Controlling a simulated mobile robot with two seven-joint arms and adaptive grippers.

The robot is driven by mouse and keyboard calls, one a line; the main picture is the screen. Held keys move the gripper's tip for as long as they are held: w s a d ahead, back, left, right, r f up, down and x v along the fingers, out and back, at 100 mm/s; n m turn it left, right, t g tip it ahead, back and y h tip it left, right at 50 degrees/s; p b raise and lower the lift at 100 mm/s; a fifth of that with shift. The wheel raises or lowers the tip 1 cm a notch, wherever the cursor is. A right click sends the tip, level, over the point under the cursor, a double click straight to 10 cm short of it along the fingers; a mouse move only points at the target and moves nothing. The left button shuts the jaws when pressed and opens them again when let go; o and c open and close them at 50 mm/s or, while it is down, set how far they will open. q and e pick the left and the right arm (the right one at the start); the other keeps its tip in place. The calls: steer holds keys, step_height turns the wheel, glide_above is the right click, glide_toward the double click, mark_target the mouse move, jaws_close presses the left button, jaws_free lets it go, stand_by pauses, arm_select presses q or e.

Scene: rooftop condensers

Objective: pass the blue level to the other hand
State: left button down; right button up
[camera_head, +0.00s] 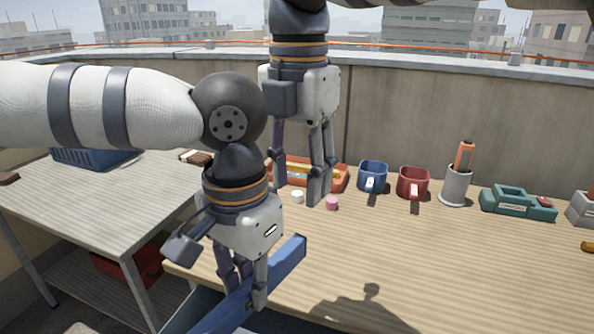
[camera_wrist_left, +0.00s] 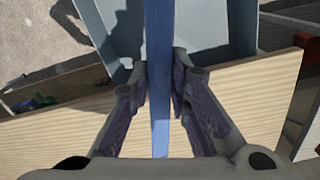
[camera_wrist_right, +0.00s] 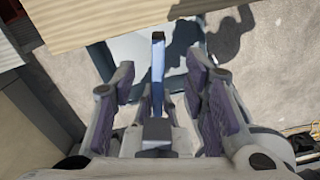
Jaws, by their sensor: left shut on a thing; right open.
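The blue level (camera_head: 285,262) is a long blue bar, held above the near edge of the table. My left gripper (camera_head: 243,295) is shut on it, with fingers on both sides of the bar. In the left wrist view the level (camera_wrist_left: 160,60) runs lengthwise between the fingertips (camera_wrist_left: 160,88). My right gripper (camera_head: 305,185) is open and empty, pointing down above and behind the left one in the head view. In the right wrist view the level (camera_wrist_right: 158,70) shows upright between the open fingers (camera_wrist_right: 165,90), and I cannot tell how far below.
A grey-blue bin (camera_wrist_left: 215,25) lies below the level. On the wooden table (camera_head: 450,260) stand a red tray (camera_head: 335,180), a blue mug (camera_head: 372,175), a red mug (camera_head: 412,182), a grey cup (camera_head: 456,185) and a green case (camera_head: 515,203). The table's front is clear.

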mark_target(296, 238)
step_height(296, 238, down, 12)
steer(key=shift+w+a+r, duration=0.1)
steer(key=shift+a, duration=0.05)
jaws_close()
arm_select(q)
steer(key=c, duration=1.4)
jaws_free()
steer(key=shift+r, duration=0.1)
